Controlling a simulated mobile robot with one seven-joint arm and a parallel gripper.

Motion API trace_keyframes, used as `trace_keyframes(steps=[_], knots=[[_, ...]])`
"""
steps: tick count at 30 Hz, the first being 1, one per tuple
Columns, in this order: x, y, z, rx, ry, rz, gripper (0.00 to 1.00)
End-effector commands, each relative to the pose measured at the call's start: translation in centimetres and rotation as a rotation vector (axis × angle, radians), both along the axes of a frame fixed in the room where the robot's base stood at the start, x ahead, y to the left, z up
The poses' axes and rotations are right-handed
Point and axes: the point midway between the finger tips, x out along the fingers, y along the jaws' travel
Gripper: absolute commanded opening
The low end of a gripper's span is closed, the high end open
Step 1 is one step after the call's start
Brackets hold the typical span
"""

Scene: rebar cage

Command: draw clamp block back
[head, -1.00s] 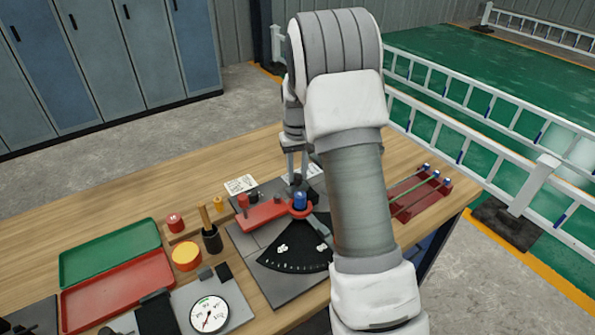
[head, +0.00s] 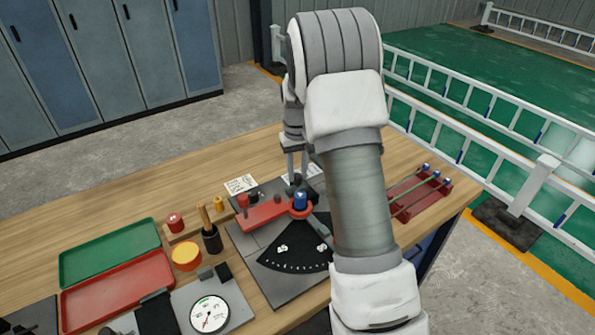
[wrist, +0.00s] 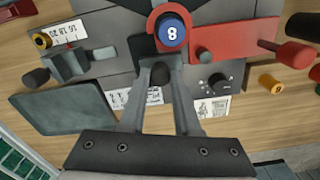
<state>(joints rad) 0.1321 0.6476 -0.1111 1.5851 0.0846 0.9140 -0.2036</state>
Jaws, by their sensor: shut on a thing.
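My gripper (wrist: 160,68) reaches down over the bending fixture on the bench, its two fingers close together. It is shut on a small dark knob (wrist: 158,75), which I take to be the clamp block's handle. The block itself is mostly hidden by the fingers. The knob sits just beside the blue post marked 8 (wrist: 172,31), which stands in a red ring.
A red lever (head: 264,214) extends from the post. A black dial plate (head: 295,250) lies in front. A dark slide with a scale (wrist: 70,62) is at left in the wrist view. Red and green trays (head: 110,255), a gauge (head: 209,313) and a rod rack (head: 422,198) stand around on the bench.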

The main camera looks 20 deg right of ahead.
Motion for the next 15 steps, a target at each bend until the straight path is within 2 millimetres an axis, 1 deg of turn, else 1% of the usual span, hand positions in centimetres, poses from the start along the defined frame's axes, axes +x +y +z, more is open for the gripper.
trace_keyframes(steps=[8,15], knots=[[0.06,0.0,0.1,0.0,-0.002,0.0,0.0],[0.7,0.14,0.13,0.0,-0.003,0.001,0.0]])
